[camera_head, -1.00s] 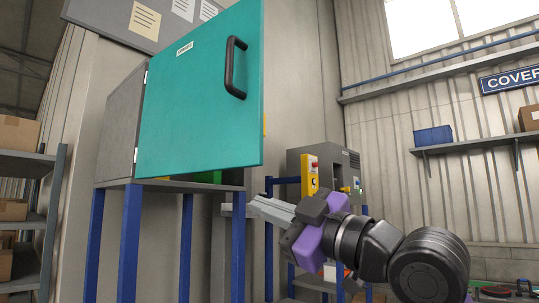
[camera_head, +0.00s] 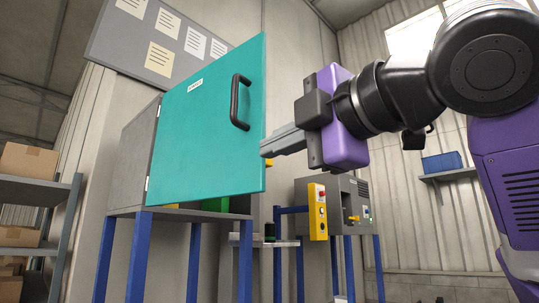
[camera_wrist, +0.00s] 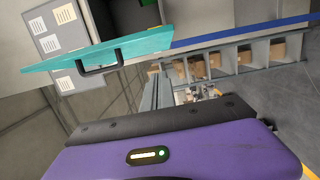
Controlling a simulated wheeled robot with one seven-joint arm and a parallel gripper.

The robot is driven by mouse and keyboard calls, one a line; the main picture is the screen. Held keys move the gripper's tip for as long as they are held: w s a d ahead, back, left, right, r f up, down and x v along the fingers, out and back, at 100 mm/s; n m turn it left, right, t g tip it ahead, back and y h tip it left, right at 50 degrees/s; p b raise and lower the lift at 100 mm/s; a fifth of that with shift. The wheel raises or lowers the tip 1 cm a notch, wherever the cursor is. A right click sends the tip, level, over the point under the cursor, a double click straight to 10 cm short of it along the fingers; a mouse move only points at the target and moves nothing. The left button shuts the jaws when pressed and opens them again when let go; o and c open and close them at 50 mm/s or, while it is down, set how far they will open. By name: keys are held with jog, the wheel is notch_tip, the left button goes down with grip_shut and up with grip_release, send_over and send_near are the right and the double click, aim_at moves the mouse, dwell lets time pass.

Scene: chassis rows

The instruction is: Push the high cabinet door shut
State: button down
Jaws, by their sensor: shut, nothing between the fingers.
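The teal cabinet door (camera_head: 200,125) stands ajar on a grey cabinet (camera_head: 137,160) raised on blue legs. It is hinged on its left side, and its right edge stands out from the cabinet. A black handle (camera_head: 237,102) is near that edge. The door (camera_wrist: 130,46) also shows in the wrist view, with its handle (camera_wrist: 100,60) and part of the open cabinet behind it. My gripper (camera_head: 264,151) is shut and empty. In the head view its tip appears close to the door's right edge; I cannot tell whether it touches.
A grey machine with a yellow control panel (camera_head: 318,212) stands to the right, below my gripper. Shelving with cardboard boxes (camera_head: 28,160) is at the left. A notice board (camera_head: 150,38) hangs on the wall above the cabinet. A blue bin (camera_head: 441,162) sits on a wall shelf.

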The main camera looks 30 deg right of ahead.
aim_at(258, 165)
jog(key=w+p, duration=0.1)
jog(key=w, duration=0.5)
jog(key=w+d+p, duration=0.1)
jog(key=w, duration=0.3)
jog(key=shift+d+p, duration=0.1)
jog(key=shift+p, duration=0.25)
jog(key=shift+w+d, duration=0.3)
jog(key=shift+d, duration=0.15)
